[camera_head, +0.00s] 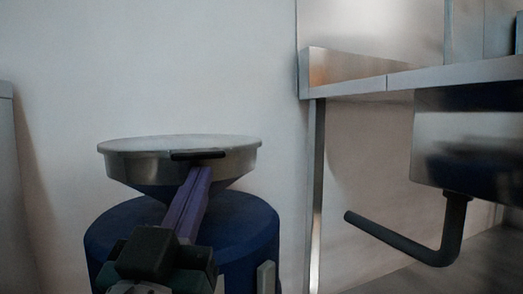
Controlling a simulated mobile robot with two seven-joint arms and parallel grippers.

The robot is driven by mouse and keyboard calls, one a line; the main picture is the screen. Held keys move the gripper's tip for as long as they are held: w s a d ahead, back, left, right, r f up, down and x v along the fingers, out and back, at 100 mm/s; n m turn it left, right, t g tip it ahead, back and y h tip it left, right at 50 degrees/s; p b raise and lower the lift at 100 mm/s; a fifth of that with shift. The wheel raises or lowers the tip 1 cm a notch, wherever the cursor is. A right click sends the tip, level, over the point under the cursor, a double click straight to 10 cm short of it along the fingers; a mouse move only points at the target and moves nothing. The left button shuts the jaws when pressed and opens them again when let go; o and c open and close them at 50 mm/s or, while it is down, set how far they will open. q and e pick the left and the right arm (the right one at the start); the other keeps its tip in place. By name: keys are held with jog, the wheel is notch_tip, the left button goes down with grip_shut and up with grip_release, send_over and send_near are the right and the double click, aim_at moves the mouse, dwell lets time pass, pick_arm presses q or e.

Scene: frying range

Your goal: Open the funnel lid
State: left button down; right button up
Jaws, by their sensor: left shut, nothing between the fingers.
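The funnel (122,172) stands on a blue drum and its rim faces me. Its pale round lid (180,142) lies flat across the top and looks closed. A short black handle (212,155) is at the lid's front edge. My left gripper (199,172) comes up from the bottom of the view with its purple fingers shut and empty. The fingertips are just below the handle, in front of the funnel's wall; I cannot tell whether they touch it. My right gripper is not in view.
The blue drum (245,222) is under the funnel. A steel counter (420,77) with a leg and a sink with a dark drain pipe (447,235) stand at the right. A pale wall is close behind. A grey edge (6,180) is at the far left.

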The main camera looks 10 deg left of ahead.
aim_at(193, 150)
pick_arm(q)
jog(key=r+p, duration=0.1)
jog(key=w+r+p, duration=0.1)
jog(key=r+p, duration=0.1)
jog(key=a+r+p, duration=0.1)
jog(key=r+p, duration=0.1)
jog(key=shift+w+r, duration=0.2)
jog(key=shift+w, duration=0.05)
jog(key=shift+f, duration=0.1)
jog(key=r+p, duration=0.3)
jog(key=w+r+p, duration=0.1)
jog(key=r+p, duration=0.1)
jog(key=shift+a+r, duration=0.25)
jog(key=shift+a, duration=0.05)
dwell(0.3)
